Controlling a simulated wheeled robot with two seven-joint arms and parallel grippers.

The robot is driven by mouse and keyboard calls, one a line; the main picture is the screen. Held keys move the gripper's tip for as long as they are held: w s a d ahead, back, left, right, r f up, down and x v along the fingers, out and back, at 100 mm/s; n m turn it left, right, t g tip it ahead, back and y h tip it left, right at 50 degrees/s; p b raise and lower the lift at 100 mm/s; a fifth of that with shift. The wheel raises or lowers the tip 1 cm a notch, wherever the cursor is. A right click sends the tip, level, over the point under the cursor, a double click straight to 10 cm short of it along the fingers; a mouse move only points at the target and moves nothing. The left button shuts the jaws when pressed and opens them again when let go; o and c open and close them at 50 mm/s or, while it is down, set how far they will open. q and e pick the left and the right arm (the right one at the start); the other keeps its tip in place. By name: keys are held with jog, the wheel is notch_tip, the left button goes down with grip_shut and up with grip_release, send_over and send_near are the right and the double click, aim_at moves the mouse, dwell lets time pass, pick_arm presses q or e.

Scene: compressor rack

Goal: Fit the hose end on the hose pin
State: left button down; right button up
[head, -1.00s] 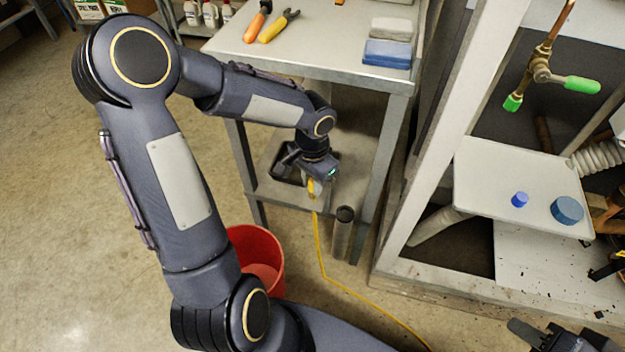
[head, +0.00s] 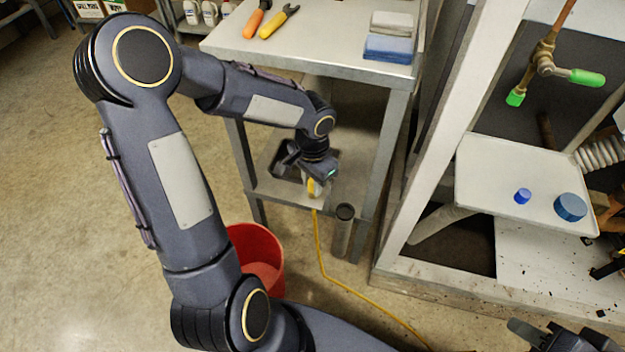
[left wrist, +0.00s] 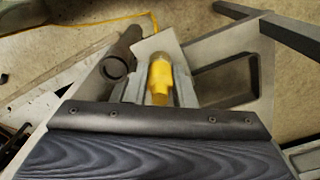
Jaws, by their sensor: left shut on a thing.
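My left gripper (head: 316,187) reaches low over the lower shelf of the cart. It is shut on the yellow hose end (left wrist: 160,76), which sits between the two grey fingers in the left wrist view. The yellow hose (head: 319,250) runs down from the gripper to the floor and off toward the bottom right. I cannot make out the hose pin for certain. My right gripper (head: 548,337) is cut off at the bottom right edge, and its jaw state is unclear.
A dark cylinder (head: 343,232) stands by the cart's leg. A red bucket (head: 256,250) is on the floor beside my left arm. The rack at right has a brass valve (head: 545,62) with green ends and a white tray (head: 485,190).

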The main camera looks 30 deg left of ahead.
pick_arm(q)
jog(key=shift+f+b, duration=0.35)
jog(key=shift+f, duration=0.15)
dwell(0.4)
jog(key=c, duration=0.7)
grip_release()
jog(key=shift+c, duration=0.2)
jog(key=shift+r, duration=0.1)
notch_tip(320, 180, up, 8)
jog(key=p, duration=0.7)
